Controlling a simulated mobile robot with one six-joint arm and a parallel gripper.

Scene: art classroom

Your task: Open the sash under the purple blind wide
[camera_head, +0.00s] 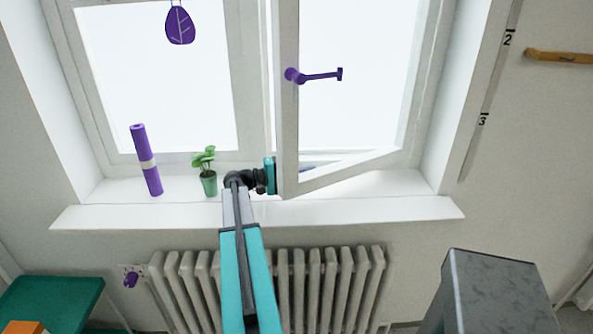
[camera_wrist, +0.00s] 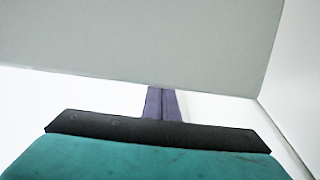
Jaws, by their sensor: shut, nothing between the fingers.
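The sash (camera_head: 286,120) is the right-hand white window leaf. It stands partly swung in over the sill, its free edge on the left and its hinge side on the right. A purple handle (camera_head: 318,75) sticks out level to the right from its free-edge stile. No purple blind shows in either view. My gripper (camera_head: 310,167) is at the sash's lower free corner. Its teal body is just left of the stile, and its purple fingers show behind the sash, through the pane. In the wrist view the fingers (camera_wrist: 162,98) are together and empty, close to a grey-white surface.
On the white sill (camera_head: 370,209) a potted plant (camera_head: 208,182) stands just left of my wrist, with a purple roll (camera_head: 147,162) farther left. A radiator (camera_head: 330,285) is below. A dark grey-topped stand (camera_head: 495,290) is at lower right. The sill's right part is clear.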

